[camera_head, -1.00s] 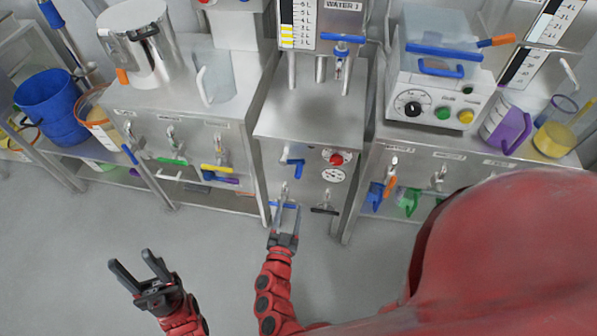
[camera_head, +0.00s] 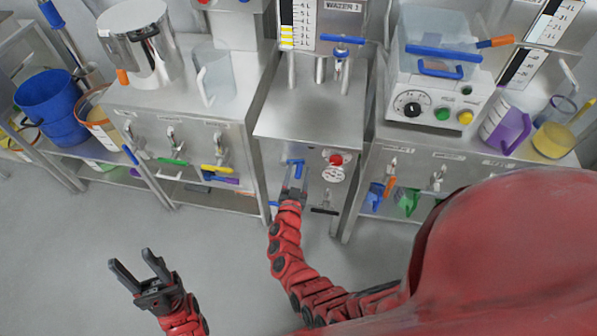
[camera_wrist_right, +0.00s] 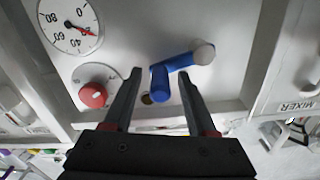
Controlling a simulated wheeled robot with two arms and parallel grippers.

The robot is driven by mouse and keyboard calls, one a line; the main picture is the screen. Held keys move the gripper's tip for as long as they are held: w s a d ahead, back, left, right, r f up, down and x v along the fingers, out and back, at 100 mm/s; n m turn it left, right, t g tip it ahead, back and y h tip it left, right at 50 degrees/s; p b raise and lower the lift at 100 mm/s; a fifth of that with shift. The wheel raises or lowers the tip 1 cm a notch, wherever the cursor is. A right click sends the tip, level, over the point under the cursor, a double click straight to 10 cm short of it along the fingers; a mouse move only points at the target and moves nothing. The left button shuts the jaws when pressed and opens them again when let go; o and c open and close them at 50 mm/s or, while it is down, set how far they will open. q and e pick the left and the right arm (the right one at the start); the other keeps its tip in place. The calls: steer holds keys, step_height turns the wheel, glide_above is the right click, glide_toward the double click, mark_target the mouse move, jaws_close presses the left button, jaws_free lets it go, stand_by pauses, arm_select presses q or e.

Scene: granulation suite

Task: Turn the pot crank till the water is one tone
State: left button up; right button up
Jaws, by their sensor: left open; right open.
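A blue crank (camera_head: 296,164) sits on the front panel of the middle steel cabinet. In the right wrist view, the crank (camera_wrist_right: 178,66) has a pale round hub at its upper right, and its blue grip points toward my gripper. My right gripper (camera_head: 294,188) is open just below the crank; in the wrist view its fingertips (camera_wrist_right: 159,73) lie on either side of the grip, without visible contact. My left gripper (camera_head: 134,268) is open and empty over the floor at lower left. I cannot make out the water's tones.
Beside the crank are a red knob (camera_head: 336,159) and a dial gauge (camera_head: 333,174). A steel pot (camera_head: 135,45) and a clear jug (camera_head: 214,78) stand on the left cabinet. A white machine (camera_head: 435,95) stands on the right. The floor in front is clear.

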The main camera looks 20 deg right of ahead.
jaws_close()
stand_by(1.3)
